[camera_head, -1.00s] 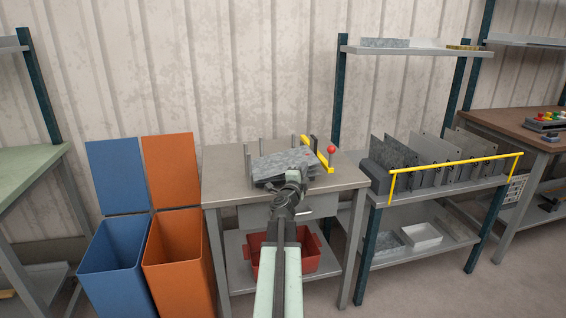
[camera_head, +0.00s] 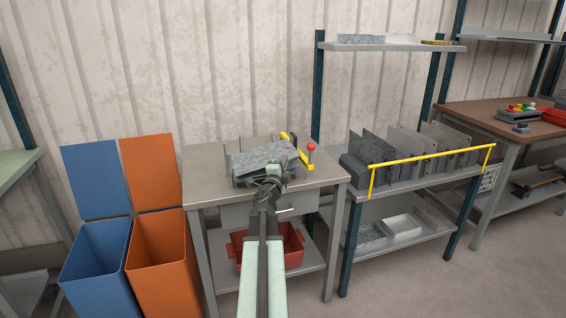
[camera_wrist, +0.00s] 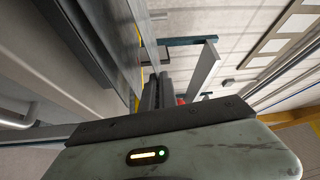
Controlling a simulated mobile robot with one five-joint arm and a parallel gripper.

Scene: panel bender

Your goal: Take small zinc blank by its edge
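A mottled grey zinc blank (camera_head: 258,160) lies at the top of a stack on the grey table, sitting askew to the thicker grey pieces under its left end. I cannot tell whether it is the small one. My gripper (camera_head: 272,178) is at the blank's front edge in the head view, partly covering it. In the wrist view, my dark fingers (camera_wrist: 158,94) show end-on and close together. A grey sheet edge (camera_wrist: 122,42) runs beside them on the left. Whether the fingers are apart, shut or around the edge is not clear.
A rack of upright sheets (camera_head: 405,150) with a yellow rail is further right. Blue (camera_head: 95,265) and orange (camera_head: 160,260) bins stand left. A red crate (camera_head: 290,250) is under the table.

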